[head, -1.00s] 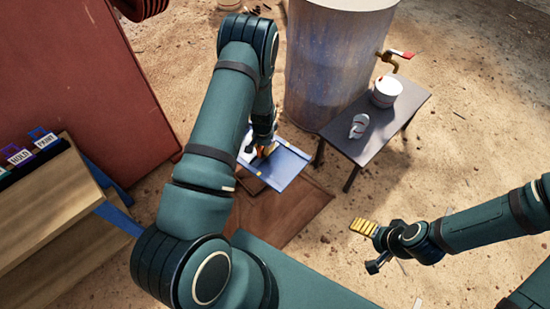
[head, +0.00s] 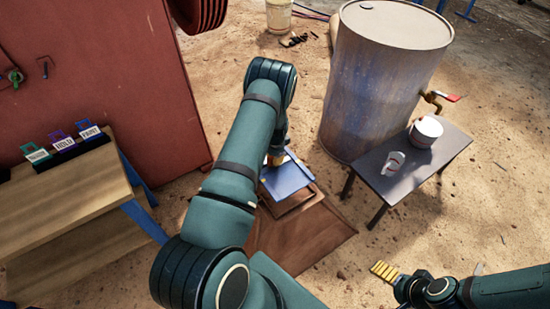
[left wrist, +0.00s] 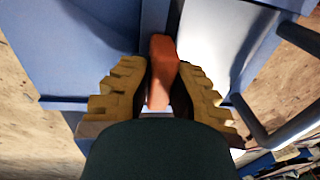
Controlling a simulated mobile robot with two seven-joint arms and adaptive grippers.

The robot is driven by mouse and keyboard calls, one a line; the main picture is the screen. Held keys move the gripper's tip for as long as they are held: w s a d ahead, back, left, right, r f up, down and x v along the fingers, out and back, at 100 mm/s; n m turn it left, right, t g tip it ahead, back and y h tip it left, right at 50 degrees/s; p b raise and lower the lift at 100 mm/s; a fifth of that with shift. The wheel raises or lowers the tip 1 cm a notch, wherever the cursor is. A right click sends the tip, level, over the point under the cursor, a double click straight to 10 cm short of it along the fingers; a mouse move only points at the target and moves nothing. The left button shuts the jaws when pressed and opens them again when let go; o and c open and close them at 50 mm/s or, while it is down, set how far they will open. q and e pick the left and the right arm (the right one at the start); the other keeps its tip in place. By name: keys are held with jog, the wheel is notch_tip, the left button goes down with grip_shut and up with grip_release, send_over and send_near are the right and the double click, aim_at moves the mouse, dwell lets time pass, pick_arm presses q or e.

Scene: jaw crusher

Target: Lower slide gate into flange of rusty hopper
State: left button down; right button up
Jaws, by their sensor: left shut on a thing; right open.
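The slide gate (head: 287,178) is a blue plate with yellow marks, low over the brown rusty hopper (head: 305,240). A brown rim shows just below and right of the plate. Whether plate and rim touch, I cannot tell. My left gripper (head: 277,160) is mostly hidden behind my own arm in the head view. In the left wrist view my left gripper (left wrist: 160,85) is shut on an orange handle (left wrist: 161,68), with blue surfaces (left wrist: 75,50) behind it. My right gripper (head: 390,286) is open and empty at the lower right, away from the hopper.
A dark table (head: 440,178) with a white tub (head: 426,131) and a white cup (head: 394,163) stands right of the hopper. A large barrel (head: 375,95) with a tap is behind. A wooden shelf (head: 75,195) and red panel (head: 120,75) are left.

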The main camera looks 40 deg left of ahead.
pick_arm(q)
jog(key=shift+d+r, duration=0.1)
jog(key=shift+r, duration=0.05)
jog(key=shift+f+b, duration=0.3)
jog(key=shift+f, duration=0.05)
jog(key=shift+f+b, duration=3.15)
jog(key=shift+f, duration=1.35)
